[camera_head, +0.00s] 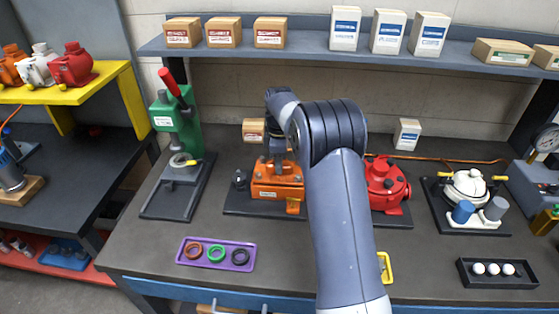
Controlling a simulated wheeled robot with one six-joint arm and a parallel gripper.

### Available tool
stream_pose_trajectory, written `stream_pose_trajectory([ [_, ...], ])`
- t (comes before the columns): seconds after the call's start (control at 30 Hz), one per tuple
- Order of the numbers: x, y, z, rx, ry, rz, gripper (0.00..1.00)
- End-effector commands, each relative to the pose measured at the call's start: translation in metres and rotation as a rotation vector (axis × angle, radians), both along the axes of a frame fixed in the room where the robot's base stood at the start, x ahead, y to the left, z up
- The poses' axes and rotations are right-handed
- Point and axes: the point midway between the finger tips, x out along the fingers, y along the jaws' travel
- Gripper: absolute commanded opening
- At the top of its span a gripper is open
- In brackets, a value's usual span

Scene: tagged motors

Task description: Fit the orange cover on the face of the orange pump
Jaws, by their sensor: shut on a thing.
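The orange pump (277,187) stands on a dark base plate at the middle of the bench, with an orange tag (293,207) at its front right. My gripper (278,167) is right above the pump, pointing down, and is shut on an orange piece that appears to be the orange cover. The cover blends with the pump's orange body and is mostly hidden by the gripper. I cannot tell whether it touches the pump's face. My arm hides the pump's right side.
A red pump (386,184) stands right of my arm, and a white pump (465,188) farther right. A green press (177,125) stands left. A purple tray (216,254) with rings lies in front left. A black tray (497,272) holds white balls. A shelf (300,45) with boxes runs behind.

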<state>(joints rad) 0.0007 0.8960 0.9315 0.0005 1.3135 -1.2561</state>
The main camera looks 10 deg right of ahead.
Motion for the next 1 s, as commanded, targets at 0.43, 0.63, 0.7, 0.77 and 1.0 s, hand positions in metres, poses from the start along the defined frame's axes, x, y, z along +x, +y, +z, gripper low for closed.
stream_pose_trajectory([
  [0.43, 0.001, 0.000, -0.008, 0.000, -0.003, 0.000, 0.00],
  [0.63, 0.001, 0.000, -0.009, 0.000, -0.003, 0.000, 0.00],
  [0.7, 0.001, 0.000, -0.009, 0.000, -0.003, 0.000, 0.00],
  [0.77, 0.001, 0.000, -0.009, 0.000, -0.003, 0.000, 0.00],
  [1.0, 0.000, 0.000, -0.010, 0.000, -0.001, 0.000, 0.52],
])
